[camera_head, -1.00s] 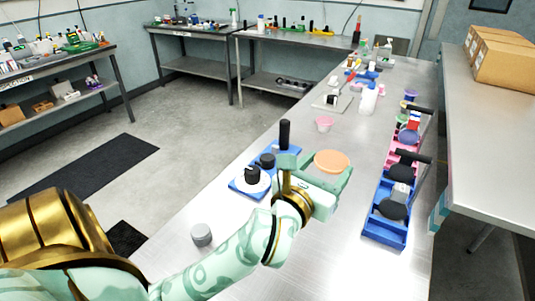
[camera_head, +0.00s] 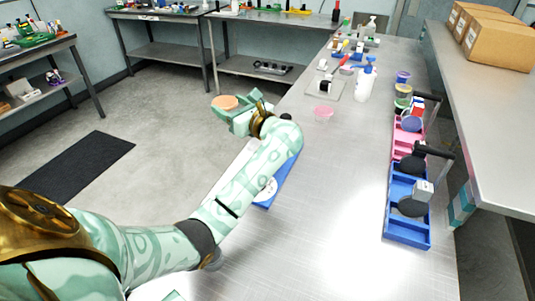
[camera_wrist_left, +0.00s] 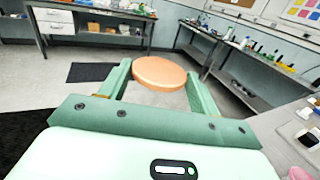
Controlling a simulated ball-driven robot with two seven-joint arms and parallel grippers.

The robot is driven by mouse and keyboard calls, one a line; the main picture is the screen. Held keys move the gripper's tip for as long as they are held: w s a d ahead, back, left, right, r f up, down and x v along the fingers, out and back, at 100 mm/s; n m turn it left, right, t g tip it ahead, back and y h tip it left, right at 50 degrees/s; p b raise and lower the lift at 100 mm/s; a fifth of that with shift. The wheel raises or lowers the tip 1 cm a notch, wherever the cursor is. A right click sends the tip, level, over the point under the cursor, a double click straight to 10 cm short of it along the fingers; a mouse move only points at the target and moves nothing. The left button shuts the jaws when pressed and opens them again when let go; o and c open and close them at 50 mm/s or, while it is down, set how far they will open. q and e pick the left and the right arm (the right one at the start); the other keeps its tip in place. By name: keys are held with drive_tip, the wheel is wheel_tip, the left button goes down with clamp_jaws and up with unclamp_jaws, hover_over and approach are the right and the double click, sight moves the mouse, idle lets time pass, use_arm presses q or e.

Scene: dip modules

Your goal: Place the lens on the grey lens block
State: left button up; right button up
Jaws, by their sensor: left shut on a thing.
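The lens, an orange disc (camera_head: 226,103), is held between the fingers of my left gripper (camera_head: 233,108), raised beyond the left edge of the table. In the left wrist view the disc (camera_wrist_left: 159,74) lies between the two green fingers. My right gripper is not in view.
A blue board (camera_head: 286,178) with a white disc (camera_head: 267,189) is partly hidden by my left arm. Blue (camera_head: 407,240) and pink trays line the right. The middle of the table is clear.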

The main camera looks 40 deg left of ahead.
use_arm(q)
drive_tip(key=shift+s+f, duration=0.1)
drive_tip(key=shift+s, duration=0.1)
drive_tip(key=shift+d, duration=0.15)
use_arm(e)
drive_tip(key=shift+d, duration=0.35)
use_arm(q)
drive_tip(key=shift+f, duration=0.1)
